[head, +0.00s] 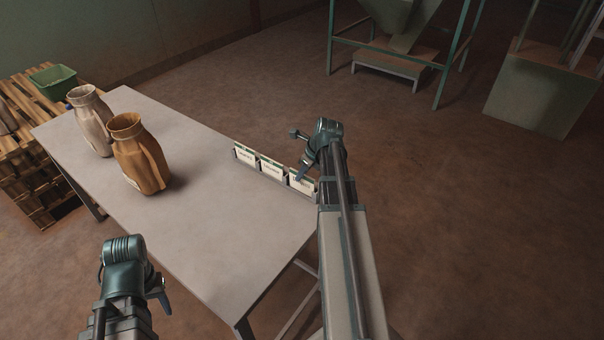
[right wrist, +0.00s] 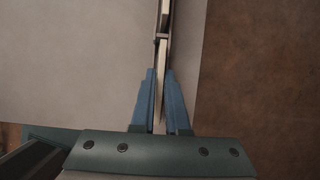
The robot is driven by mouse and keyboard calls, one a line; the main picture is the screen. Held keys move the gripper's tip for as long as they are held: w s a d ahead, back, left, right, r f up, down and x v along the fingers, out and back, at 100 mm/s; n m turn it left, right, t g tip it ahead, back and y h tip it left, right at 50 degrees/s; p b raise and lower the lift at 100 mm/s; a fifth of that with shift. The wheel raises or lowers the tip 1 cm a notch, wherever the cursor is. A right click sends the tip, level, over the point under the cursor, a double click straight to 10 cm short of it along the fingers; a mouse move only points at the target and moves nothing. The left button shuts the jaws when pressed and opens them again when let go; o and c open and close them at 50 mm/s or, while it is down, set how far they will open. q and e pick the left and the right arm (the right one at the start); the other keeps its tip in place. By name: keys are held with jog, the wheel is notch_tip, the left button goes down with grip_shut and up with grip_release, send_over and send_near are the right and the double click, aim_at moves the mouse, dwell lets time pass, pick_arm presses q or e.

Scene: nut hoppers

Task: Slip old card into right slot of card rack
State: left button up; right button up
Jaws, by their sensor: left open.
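The old card (head: 301,182) is at the right slot, partly covered by my right gripper (head: 304,170). In the right wrist view the card (right wrist: 160,105) shows edge-on between the blue fingers, which look closed on it. Whether it rests on the slot's bottom is hidden. My left gripper (head: 160,290) is open and empty, in front of the table's near left side.
A brown jar-shaped sack (head: 142,160) and a paler one (head: 92,120) stand on the left of the table (head: 215,215). A green crate (head: 53,80) sits on pallets behind. The table's middle and near end are clear.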

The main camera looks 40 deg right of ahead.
jog(key=o, duration=0.4)
jog(key=shift+r, duration=0.1)
jog(key=p+v, duration=1.2)
jog(key=v, duration=0.1)
jog(key=shift+s+r+p, duration=0.1)
jog(key=shift+r+p, duration=0.2)
jog(key=shift+p, duration=0.05)
jog(key=w+a+f+n+g, duration=0.1)
jog(key=a+n+g, duration=0.2)
jog(key=a+n, duration=1.75)
jog(key=s+a+n, duration=0.3)
jog(key=a+n, duration=0.2)
jog(key=a, duration=0.2)
jog(key=s+a+n+g+h, duration=0.1)
jog(key=s+a+n, duration=0.2)
jog(key=a+n, duration=0.2)
jog(key=s+a+n+h, duration=0.1)
jog(key=s+a+n, duration=0.2)
jog(key=a+n, duration=0.3)
jog(key=shift+s+a+f+g, duration=0.15)
jog(key=shift+a, duration=1)
jog(key=shift+s+a+f+g, duration=0.1)
jog(key=shift+a+f+g, duration=0.05)
jog(key=shift+a, duration=0.95)
